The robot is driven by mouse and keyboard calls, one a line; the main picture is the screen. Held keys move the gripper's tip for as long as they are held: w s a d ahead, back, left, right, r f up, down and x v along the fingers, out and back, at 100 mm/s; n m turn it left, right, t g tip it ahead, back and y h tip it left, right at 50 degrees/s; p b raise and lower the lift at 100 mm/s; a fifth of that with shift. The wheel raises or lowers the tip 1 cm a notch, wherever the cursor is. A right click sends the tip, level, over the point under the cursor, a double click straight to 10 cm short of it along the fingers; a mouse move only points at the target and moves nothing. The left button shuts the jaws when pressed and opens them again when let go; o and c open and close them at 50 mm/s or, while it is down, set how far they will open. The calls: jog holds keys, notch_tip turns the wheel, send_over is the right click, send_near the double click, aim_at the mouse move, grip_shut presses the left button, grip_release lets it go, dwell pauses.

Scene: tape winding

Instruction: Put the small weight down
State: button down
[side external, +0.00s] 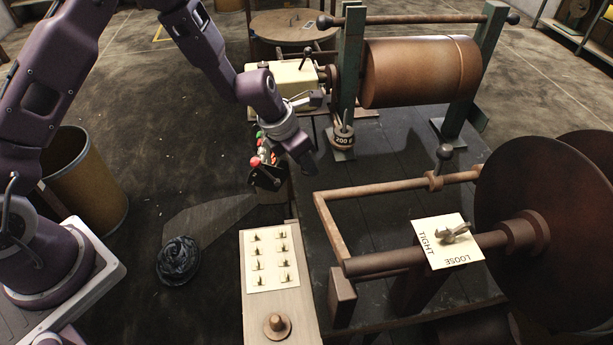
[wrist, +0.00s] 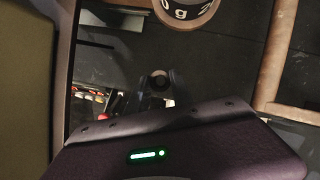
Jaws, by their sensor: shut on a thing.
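My gripper (side external: 266,178) hangs beside the dark bench, left of the green winder post. In the wrist view its dark fingers (wrist: 160,88) are shut on a small dark round piece (wrist: 160,79), which I take to be the small weight. Only its round end shows there; in the side view I cannot make it out against the black fingertips. A larger weight marked 200 (side external: 343,138) stands at the foot of the green post, apart from my gripper. Its lettered rim also shows at the top of the wrist view (wrist: 187,13).
A pale switch panel (side external: 270,258) with several toggles and a round knob (side external: 277,325) stands in front of my gripper. A rusty frame bar (side external: 331,226) runs to the right.

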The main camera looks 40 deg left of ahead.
aim_at(302, 169)
jog(key=shift+f, duration=1.9)
jog(key=c, duration=1.1)
grip_release()
jog(key=shift+f, duration=0.1)
jog(key=v, duration=1.2)
jog(key=shift+r, duration=0.25)
